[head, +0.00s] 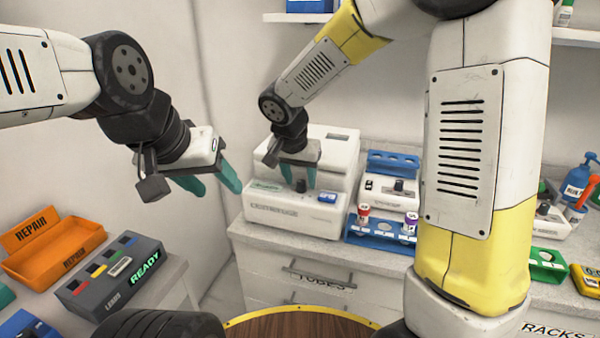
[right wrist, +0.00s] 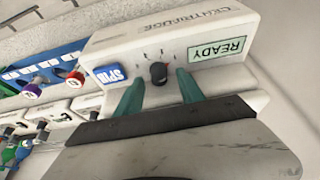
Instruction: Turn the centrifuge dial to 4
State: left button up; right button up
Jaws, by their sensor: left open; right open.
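The white centrifuge (head: 338,165) stands on the counter, and its front panel shows in the right wrist view (right wrist: 205,22). Its dark round dial (right wrist: 158,72) sits between a blue SPIN button (right wrist: 110,75) and a green READY display (right wrist: 217,48). Tick marks ring the dial, but the numbers and pointer setting are too small to read. My right gripper (right wrist: 160,82) is open, with one teal fingertip on each side of the dial; I cannot tell whether they touch it. My left gripper (head: 216,188) is open and empty, in the air left of the centrifuge.
A blue tube rack (head: 378,238) with capped tubes and a smaller white device (head: 386,188) stand right of the centrifuge. An orange REPAIR tray (head: 55,255) and a grey READY box (head: 112,275) are at the left. A round wooden top (head: 300,326) is in front.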

jog(key=shift+w+d+f, duration=0.1)
jog(key=shift+f, duration=0.2)
grip_shut()
jog(key=shift+n+y, duration=0.3)
jog(key=shift+n, duration=0.5)
grip_release()
